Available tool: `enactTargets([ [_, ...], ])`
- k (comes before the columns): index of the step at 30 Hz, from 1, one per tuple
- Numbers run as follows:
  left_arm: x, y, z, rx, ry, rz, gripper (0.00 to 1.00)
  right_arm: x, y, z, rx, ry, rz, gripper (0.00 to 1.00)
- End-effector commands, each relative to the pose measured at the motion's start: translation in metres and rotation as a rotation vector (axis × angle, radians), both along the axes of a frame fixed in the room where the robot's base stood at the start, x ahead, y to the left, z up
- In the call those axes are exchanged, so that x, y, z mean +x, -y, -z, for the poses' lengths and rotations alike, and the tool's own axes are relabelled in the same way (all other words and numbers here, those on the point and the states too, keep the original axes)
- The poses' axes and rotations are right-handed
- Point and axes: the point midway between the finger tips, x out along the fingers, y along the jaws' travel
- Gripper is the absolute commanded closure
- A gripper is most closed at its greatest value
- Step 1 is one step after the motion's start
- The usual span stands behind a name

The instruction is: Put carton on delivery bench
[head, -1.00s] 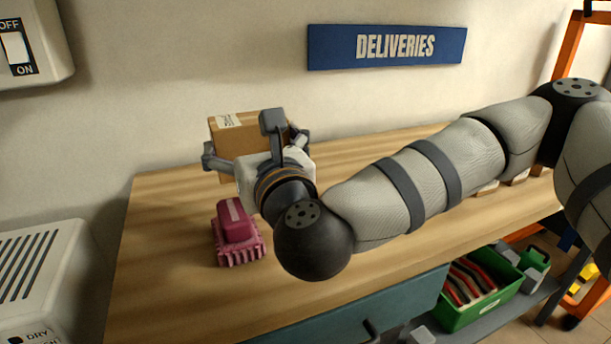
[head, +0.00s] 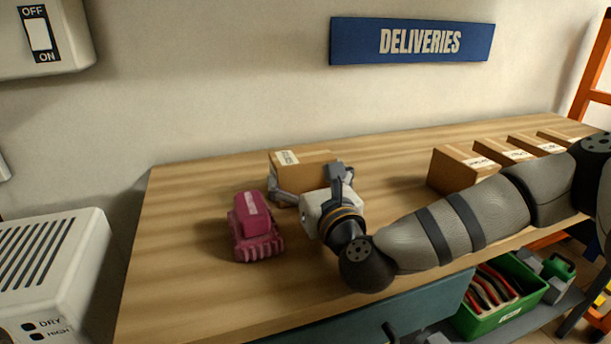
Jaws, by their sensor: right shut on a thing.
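A brown carton (head: 304,164) with a white label on top is at the back left of the wooden delivery bench (head: 190,290), under the blue DELIVERIES sign (head: 412,41). My right gripper (head: 303,190) is shut on the carton from the front, with a finger at each side. The carton is at or just above the bench top; its lower edge is hidden by the gripper, so I cannot tell if it touches. My left gripper does not show.
A pink brush-like object (head: 255,226) lies just left of the gripper. Several similar cartons (head: 462,168) stand in a row at the right of the bench. A green bin (head: 500,295) is below. The left end of the bench top is clear.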

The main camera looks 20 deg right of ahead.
Motion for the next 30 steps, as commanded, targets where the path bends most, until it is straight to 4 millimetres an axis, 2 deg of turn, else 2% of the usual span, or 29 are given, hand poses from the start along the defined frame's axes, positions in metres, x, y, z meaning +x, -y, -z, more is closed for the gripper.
enactTargets([
  [1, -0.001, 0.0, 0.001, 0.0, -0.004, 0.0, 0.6, 0.0, 0.0, 0.004, 0.0, -0.003, 0.0, 0.06],
  [2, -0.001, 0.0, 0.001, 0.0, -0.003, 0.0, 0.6, 0.0, 0.0, 0.003, 0.0, -0.002, 0.0, 0.0],
  [15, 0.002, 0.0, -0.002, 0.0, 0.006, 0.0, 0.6, -0.003, 0.0, -0.003, 0.001, -0.001, -0.001, 0.0],
  [17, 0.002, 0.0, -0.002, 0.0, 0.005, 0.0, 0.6, -0.012, 0.0, -0.002, 0.0, -0.003, -0.002, 0.0],
  [30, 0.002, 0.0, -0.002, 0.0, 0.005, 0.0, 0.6, -0.102, 0.004, -0.001, 0.001, -0.004, -0.001, 0.0],
])
